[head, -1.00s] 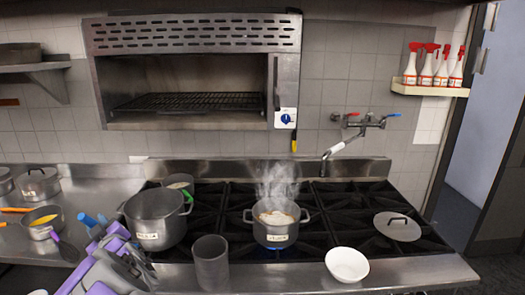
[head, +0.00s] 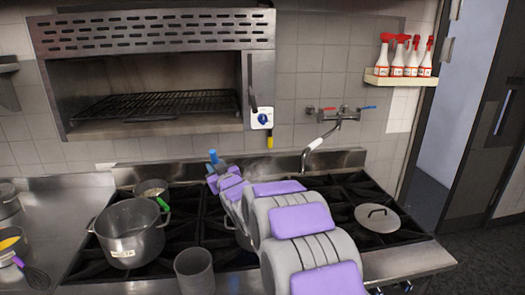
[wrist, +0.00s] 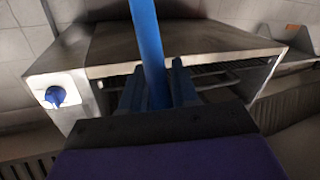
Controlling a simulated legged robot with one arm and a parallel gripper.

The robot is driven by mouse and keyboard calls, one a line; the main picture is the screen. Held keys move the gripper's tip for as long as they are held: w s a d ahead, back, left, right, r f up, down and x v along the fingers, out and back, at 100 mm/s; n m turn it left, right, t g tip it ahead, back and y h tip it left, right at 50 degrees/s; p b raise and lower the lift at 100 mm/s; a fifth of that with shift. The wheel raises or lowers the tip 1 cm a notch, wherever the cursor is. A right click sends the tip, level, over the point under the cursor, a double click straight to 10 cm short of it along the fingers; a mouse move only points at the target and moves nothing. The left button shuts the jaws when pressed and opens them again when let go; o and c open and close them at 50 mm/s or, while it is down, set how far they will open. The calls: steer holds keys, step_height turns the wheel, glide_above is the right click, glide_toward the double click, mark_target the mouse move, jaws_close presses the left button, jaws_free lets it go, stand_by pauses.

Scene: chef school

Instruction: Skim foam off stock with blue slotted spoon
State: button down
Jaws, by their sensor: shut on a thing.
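My gripper (head: 214,170) is raised over the stove, in front of the middle burners. It is shut on the blue slotted spoon (head: 212,155), whose blue handle sticks up above the jaws. In the wrist view the blue spoon handle (wrist: 146,45) stands between the two fingers (wrist: 155,90). The spoon's bowl is not visible in either view. The stock pot (head: 230,222) is mostly hidden behind my arm, with only a part of its left side showing. The foam on the stock cannot be seen now.
A large labelled pot (head: 130,235) stands on the left burners, with a small pot (head: 152,192) holding a green-handled tool behind it. A grey cylinder container (head: 194,272) stands at the front edge. A lid (head: 377,218) lies on the right burners. A faucet (head: 318,145) reaches out from the wall.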

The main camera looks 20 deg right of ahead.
steer(key=d+r+m+h+p, duration=0.2)
steer(key=d+m+h, duration=0.1)
steer(key=d, duration=1.2)
step_height(320, 180, down, 15)
steer(key=b, duration=0.7)
steer(key=shift+f, duration=0.15)
steer(key=shift+w, duration=0.1)
